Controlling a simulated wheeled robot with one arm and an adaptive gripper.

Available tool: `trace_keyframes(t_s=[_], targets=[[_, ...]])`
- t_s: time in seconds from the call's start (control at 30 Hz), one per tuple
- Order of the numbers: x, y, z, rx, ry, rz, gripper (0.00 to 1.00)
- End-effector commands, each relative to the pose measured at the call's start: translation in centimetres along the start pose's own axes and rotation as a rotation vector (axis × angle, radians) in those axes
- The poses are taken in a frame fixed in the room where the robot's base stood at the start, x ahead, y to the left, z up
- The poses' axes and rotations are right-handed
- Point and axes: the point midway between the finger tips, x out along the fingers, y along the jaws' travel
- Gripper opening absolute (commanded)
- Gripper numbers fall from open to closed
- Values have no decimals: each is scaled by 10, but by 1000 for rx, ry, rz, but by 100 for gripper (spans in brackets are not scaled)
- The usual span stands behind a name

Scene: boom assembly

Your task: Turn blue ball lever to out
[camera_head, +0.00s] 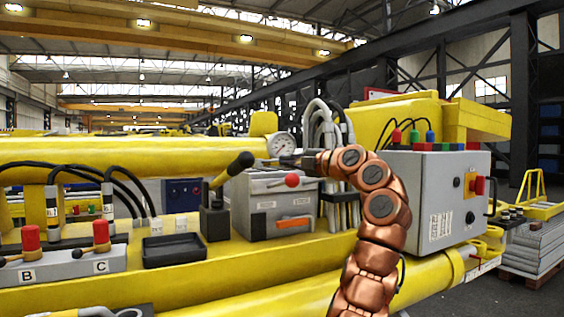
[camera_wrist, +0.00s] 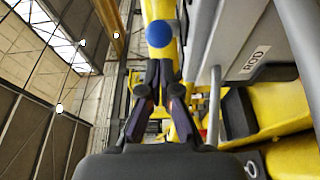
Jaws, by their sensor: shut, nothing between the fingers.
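In the head view my gripper (camera_head: 290,160) lies above the grey valve box (camera_head: 265,221), pointing left. The blue ball cannot be made out there, and its lever's setting is not readable. A red ball lever (camera_head: 291,180) is on the front of the same box.
A black-handled lever (camera_head: 239,164) stands left of the box, near my gripper. A pressure gauge (camera_head: 282,145) and grey hoses (camera_head: 322,125) are close behind. A control box (camera_head: 438,195) stands right. A black tray (camera_head: 175,250) lies on the yellow boom.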

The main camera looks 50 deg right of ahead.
Motion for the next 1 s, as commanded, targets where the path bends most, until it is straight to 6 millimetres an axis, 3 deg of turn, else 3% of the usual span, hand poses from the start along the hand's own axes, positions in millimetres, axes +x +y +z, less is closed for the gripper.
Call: trace_keyframes(t_s=[0.3,0.5,0.73,1.0], targets=[[-59,0,0,1,0,0,0],[-83,1,0,1,-1,2,0],[-92,6,3,28,-4,10,0],[-91,40,11,182,-42,40,0]])
